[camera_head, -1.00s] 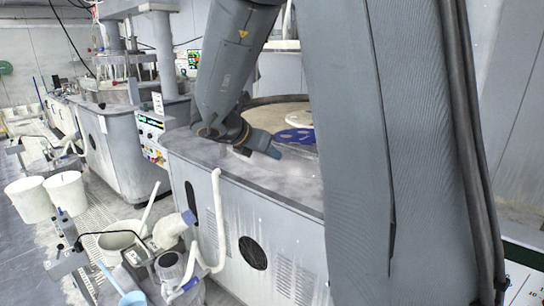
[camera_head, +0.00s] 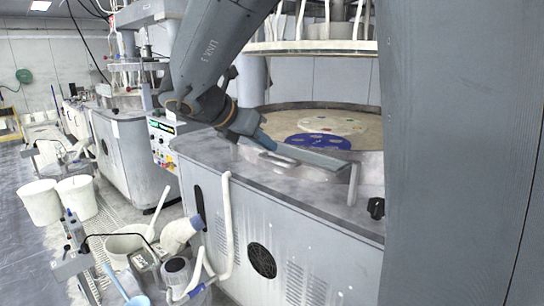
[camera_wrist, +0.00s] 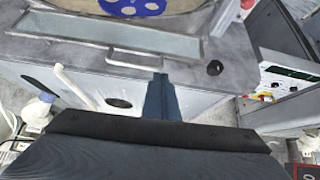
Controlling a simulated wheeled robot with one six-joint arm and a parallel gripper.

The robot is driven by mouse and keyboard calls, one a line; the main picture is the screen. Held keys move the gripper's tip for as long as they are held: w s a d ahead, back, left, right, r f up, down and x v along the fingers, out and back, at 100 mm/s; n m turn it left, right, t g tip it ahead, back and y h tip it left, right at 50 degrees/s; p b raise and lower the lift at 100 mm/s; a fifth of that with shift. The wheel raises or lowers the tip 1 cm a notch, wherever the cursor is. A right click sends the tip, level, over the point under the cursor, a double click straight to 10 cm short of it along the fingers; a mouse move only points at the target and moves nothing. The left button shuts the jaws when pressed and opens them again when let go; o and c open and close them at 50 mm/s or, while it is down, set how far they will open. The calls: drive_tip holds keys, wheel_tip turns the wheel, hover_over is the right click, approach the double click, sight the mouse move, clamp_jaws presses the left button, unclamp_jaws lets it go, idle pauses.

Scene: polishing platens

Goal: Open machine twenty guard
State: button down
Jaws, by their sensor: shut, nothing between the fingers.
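The machine (camera_head: 280,225) is a grey cabinet with a round platen on top; I can read no number twenty on it. Its guard (camera_head: 318,160) is a long, narrow grey-blue panel along the platen's front edge, also in the wrist view (camera_wrist: 100,40). A pale bar handle (camera_wrist: 135,64) runs along the guard's near side in the wrist view. My gripper (camera_head: 266,143) is shut and empty, close to the guard's left part in the head view. In the wrist view its blue fingers (camera_wrist: 160,78) point at the handle's right end. I cannot tell whether they touch it.
A blue disc (camera_head: 318,141) with holes lies on the platen. A black knob (camera_head: 376,208) sits on the cabinet's front edge. A pale pipe (camera_head: 226,225) runs down the front. White buckets (camera_head: 78,197) and a hose stand on the floor at left.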

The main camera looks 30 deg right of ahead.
drive_tip(key=w+a+f+n+t+y, duration=0.1)
drive_tip(key=w+a+n+t+y, duration=0.25)
drive_tip(key=n, duration=0.65)
drive_tip(key=w+a+f+n+t+y, duration=0.1)
drive_tip(key=w+a+f+n+t, duration=0.1)
drive_tip(key=w+n+t, duration=0.5)
drive_tip(key=s+a+f+n+g+y, duration=0.45)
drive_tip(key=a+f+n, duration=0.3)
drive_tip(key=n, duration=0.75)
drive_tip(key=s+f+n+g+y, duration=0.1)
drive_tip(key=s+f+n+g, duration=0.5)
drive_tip(key=s+f+n, duration=0.6)
drive_tip(key=s+a+n, duration=0.1)
drive_tip(key=s, duration=0.2)
drive_tip(key=shift+f+n+y, duration=0.15)
drive_tip(key=shift+n+y, duration=0.15)
drive_tip(key=shift+y, duration=0.1)
drive_tip(key=c, duration=2.2)
unclamp_jaws()
drive_tip(key=s+d+f+n+g, duration=0.2)
drive_tip(key=s+n, duration=0.2)
drive_tip(key=s, duration=0.2)
drive_tip(key=shift+h, duration=0.4)
drive_tip(key=o, duration=0.4)
drive_tip(key=shift+s+d+f+g, duration=0.1)
drive_tip(key=shift+s+d+g, duration=0.05)
drive_tip(key=shift+s+g, duration=0.15)
